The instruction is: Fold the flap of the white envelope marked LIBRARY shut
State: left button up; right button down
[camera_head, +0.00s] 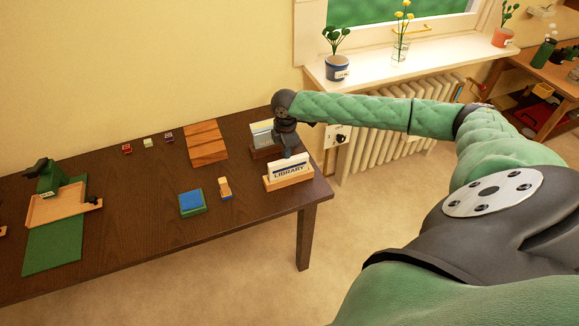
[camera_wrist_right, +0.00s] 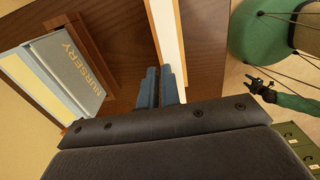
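The white envelope marked LIBRARY (camera_head: 289,172) stands upright in a wooden holder (camera_head: 272,186) at the right end of the desk. My right gripper (camera_head: 288,152) points down at its top edge, and hides part of it. In the right wrist view the envelope is a narrow white strip (camera_wrist_right: 163,25) just beyond the blue-grey fingertips (camera_wrist_right: 160,84). The fingers are together, with nothing visible between them. I cannot tell how the flap lies, or whether the fingers touch it. A dark gripper on a green arm, seemingly my left (camera_wrist_right: 262,88), shows small at the right.
A grey envelope marked NURSERY (camera_wrist_right: 83,70) stands in another holder close behind. On the desk (camera_head: 130,225) lie a wooden board (camera_head: 206,144), a blue-topped block (camera_head: 192,202), a small wooden piece (camera_head: 225,188) and several small cubes. A windowsill with plants and a radiator are behind.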

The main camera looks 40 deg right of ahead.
pick_arm(q)
jog(key=s+a+f+p, duration=0.1)
jog(key=s+p, duration=0.1)
jog(key=s, duration=0.4)
jog(key=s+a+f+p, duration=0.2)
jog(key=s+p, duration=0.1)
jog(key=s, duration=0.3)
jog(key=s+a+f+g+p, duration=0.1)
jog(key=s+f+p, duration=0.1)
jog(key=s, duration=0.4)
jog(key=shift+a+p, duration=0.35)
jog(key=shift+p, duration=0.05)
pick_arm(e)
notch_tip(320, 180, up, 8)
jog(key=w, duration=0.2)
jog(key=shift+d+f, duration=0.15)
jog(key=shift+d, duration=0.2)
dwell(1.3)
pick_arm(q)
jog(key=shift+d, duration=0.1)
pick_arm(e)
jog(key=shift+w, duration=0.1)
dwell(0.7)
